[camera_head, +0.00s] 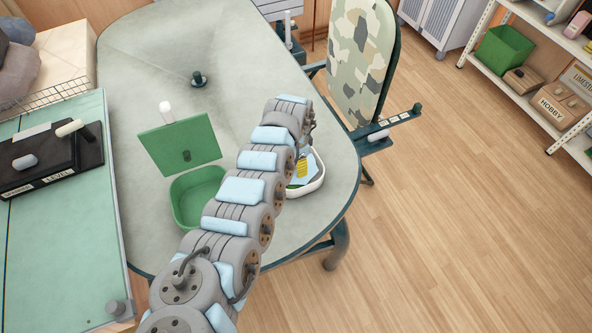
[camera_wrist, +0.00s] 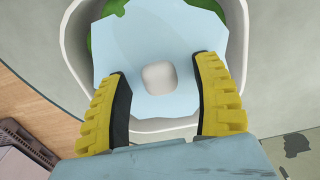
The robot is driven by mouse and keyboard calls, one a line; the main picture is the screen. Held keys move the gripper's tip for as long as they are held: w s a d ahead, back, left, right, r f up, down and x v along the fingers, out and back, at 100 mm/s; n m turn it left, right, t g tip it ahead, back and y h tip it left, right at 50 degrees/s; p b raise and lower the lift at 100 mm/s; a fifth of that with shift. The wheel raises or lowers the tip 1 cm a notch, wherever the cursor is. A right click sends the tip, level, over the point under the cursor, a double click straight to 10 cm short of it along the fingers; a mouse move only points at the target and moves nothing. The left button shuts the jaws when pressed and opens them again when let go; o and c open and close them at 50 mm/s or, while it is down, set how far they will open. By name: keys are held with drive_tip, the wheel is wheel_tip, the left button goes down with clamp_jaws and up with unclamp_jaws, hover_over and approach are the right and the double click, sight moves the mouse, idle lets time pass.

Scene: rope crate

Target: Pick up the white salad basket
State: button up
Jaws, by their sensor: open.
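The white basket (camera_wrist: 70,45) fills the top of the wrist view. A pale blue sheet-like piece (camera_wrist: 120,40) lies in it, with a small white rounded block (camera_wrist: 159,77) at its middle and green bits at the edges. My gripper (camera_wrist: 160,70) is open, its yellow fingers on either side of the white block with gaps to it. Whether the fingers touch the blue piece I cannot tell. In the head view the white basket (camera_head: 317,186) stands near the table's right edge, partly hidden behind my arm, with a yellow finger showing over it.
A green-topped bench (camera_head: 60,260) lies left. The table's far part is mostly clear.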

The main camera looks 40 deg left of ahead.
drive_tip(key=shift+f, duration=0.25)
drive_tip(key=shift+c, duration=0.3)
clamp_jaws()
